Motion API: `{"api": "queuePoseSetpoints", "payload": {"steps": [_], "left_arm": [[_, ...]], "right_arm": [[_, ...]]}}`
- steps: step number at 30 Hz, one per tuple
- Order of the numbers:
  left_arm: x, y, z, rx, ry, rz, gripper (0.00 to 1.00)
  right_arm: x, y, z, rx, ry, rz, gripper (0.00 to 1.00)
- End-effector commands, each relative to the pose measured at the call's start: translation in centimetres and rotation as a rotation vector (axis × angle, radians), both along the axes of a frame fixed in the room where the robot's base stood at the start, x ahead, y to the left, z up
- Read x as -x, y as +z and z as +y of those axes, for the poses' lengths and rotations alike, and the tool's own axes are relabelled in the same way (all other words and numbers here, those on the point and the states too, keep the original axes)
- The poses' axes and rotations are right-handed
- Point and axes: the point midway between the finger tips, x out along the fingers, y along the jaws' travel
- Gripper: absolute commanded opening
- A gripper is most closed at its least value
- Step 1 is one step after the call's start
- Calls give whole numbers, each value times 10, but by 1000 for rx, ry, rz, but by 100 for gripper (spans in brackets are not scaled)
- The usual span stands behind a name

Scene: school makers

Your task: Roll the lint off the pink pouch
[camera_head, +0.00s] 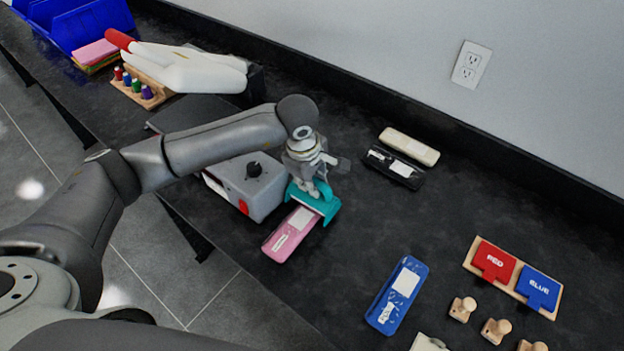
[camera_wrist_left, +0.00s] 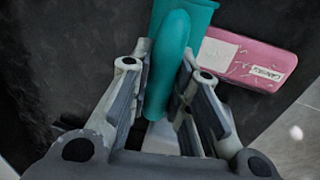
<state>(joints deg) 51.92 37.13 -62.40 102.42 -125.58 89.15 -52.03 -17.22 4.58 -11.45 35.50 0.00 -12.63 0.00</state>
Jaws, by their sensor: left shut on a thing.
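The pink pouch (camera_head: 281,243) lies flat on the black counter in front of the grey box. It has a white patch and a small label, and pale lint flecks show on it in the left wrist view (camera_wrist_left: 264,58). My left gripper (camera_head: 314,188) is shut on the handle of a teal lint roller (camera_head: 326,206), which also shows in the left wrist view (camera_wrist_left: 172,62). The roller is at the far end of the pouch and overlaps it in the head view. I cannot tell whether it touches. My right gripper is not in view.
A grey box with a black knob (camera_head: 246,184) stands left of the pouch. A blue pouch (camera_head: 398,294) lies right, and a black and cream case (camera_head: 400,160) lies behind. Red and blue plates (camera_head: 513,276) and wooden pegs are far right. Counter between the pouches is clear.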

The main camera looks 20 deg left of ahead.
Motion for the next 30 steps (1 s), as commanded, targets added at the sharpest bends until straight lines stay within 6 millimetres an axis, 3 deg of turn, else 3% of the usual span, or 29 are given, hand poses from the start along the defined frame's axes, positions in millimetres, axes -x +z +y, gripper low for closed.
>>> {"api": "queuePoseSetpoints", "payload": {"steps": [7,30], "left_arm": [[5,-1,2,-2,0,2,0],[50,-1,16,-2,-1,3,0]], "right_arm": [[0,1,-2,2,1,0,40],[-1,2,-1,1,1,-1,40]]}}
